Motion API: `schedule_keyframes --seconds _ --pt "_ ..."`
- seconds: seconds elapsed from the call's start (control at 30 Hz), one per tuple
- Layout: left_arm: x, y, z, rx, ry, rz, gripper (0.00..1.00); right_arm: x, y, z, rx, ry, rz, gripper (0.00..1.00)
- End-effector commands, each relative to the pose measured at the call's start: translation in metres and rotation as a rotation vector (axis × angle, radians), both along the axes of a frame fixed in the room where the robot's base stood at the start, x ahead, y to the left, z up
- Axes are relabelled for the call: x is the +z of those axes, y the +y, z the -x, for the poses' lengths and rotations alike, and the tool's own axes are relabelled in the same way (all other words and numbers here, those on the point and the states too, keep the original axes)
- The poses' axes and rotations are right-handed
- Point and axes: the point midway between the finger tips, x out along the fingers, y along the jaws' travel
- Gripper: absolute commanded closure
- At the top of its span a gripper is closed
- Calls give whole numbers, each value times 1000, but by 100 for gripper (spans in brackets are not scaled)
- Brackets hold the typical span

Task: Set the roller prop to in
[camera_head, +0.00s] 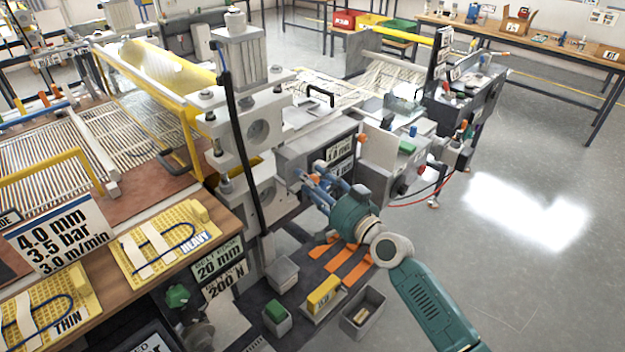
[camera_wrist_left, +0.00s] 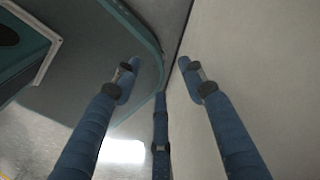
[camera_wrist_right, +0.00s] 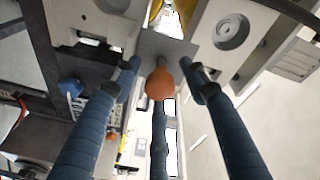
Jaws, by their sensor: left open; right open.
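An orange knob (camera_wrist_right: 160,84) shows on a short stem in front of a pale metal plate (camera_wrist_right: 166,47) in the right wrist view; it may be the roller prop's handle, but I cannot tell its setting. My right gripper (camera_wrist_right: 161,72) is open, with a blue finger on either side of the knob in that view. I see no contact. In the head view my right gripper (camera_head: 314,184) is at the roller stand (camera_head: 262,130), in front of the grey box with labels; the knob is largely hidden there. My left gripper (camera_wrist_left: 159,74) is open and empty in the left wrist view.
A yellow roller (camera_head: 155,68) lies behind the stand. Left is a bench with a sign (camera_head: 62,236) and yellow sample boards (camera_head: 165,240). Small bins (camera_head: 363,312) and orange strips (camera_head: 350,262) lie below my right arm. The floor at right is clear.

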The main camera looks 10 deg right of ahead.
Motion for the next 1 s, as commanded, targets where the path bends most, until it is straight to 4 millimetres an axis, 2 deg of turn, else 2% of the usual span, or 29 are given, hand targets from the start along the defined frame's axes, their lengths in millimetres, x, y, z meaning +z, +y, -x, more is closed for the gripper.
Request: schedule_keyframes --seconds 0.17,0.4,0.63,0.9,1.0 --pt "0 0 1 0 2 0 58 0 0 0 0 0 0 56" --pt "-1 1 6 0 9 -1 58 0 0 0 0 0 0 100" --pt "-4 1 8 0 13 -2 58 -1 3 -5 -1 -2 -1 100" --pt "-21 1 10 0 14 -2 58 -2 31 -47 -2 -4 -3 100" --pt "-23 1 9 0 14 -2 58 -1 35 -55 -2 -2 -1 100"
